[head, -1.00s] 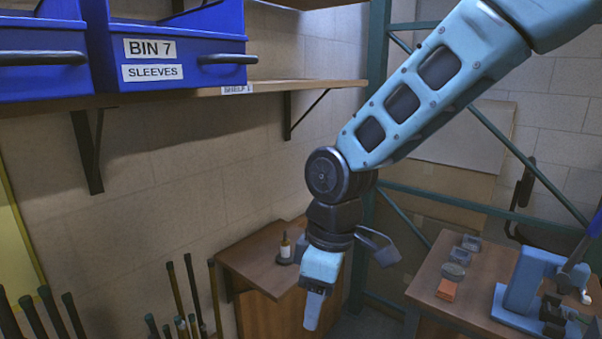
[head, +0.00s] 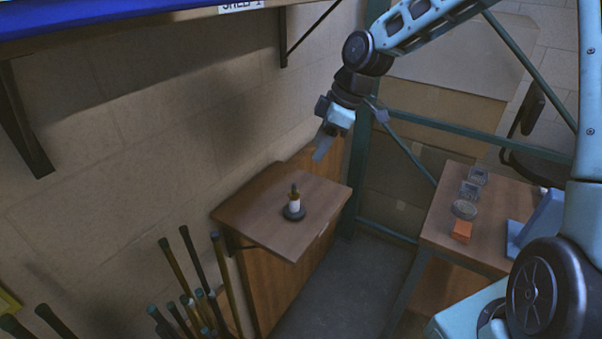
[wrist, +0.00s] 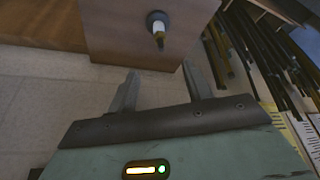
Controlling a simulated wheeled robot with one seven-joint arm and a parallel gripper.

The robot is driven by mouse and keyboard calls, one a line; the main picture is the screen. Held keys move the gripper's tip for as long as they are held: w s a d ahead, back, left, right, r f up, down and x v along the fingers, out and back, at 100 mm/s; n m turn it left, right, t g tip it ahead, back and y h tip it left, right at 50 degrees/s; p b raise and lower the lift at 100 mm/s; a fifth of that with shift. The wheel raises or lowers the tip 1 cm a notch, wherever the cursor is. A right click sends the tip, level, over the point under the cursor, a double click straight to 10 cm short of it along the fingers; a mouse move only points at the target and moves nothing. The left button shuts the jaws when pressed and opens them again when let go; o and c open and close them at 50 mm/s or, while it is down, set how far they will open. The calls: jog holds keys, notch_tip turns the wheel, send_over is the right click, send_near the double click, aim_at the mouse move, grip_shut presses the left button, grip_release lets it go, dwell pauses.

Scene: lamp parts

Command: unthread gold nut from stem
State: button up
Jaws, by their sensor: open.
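A small lamp assembly (head: 294,206) stands upright on a wooden wall-side shelf-table, with a dark round base, a pale sleeve and a dark stem top. It also shows in the wrist view (wrist: 158,27), near the top edge beyond my fingers. A yellowish band shows near its pale part there, but I cannot make out the gold nut clearly. My gripper (head: 321,150) is in the air above and to the right of the assembly in the head view, pointing down. Its two fingers (wrist: 160,72) are apart and empty in the wrist view.
The wooden table (head: 262,212) is otherwise bare. Several upright rods (head: 190,285) stand at its left. A second table (head: 480,230) at the right holds an orange block (head: 461,231) and small grey parts. A shelf (head: 170,20) hangs above; a green frame post stands behind my gripper.

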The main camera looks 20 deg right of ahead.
aim_at(297, 192)
jog(key=p+x, duration=0.2)
jog(key=x, duration=1.2)
jog(key=shift+f, duration=0.15)
grip_shut()
jog(key=shift+n+p, duration=0.4)
jog(key=shift+p, duration=0.15)
jog(key=shift+w+n+g+p, duration=0.1)
jog(key=shift+n+g+p, duration=0.6)
jog(key=shift+n+p, duration=0.5)
jog(key=shift+w+n+g+p, duration=0.15)
jog(key=shift+n+g+p, duration=0.35)
jog(key=shift+n, duration=1.4)
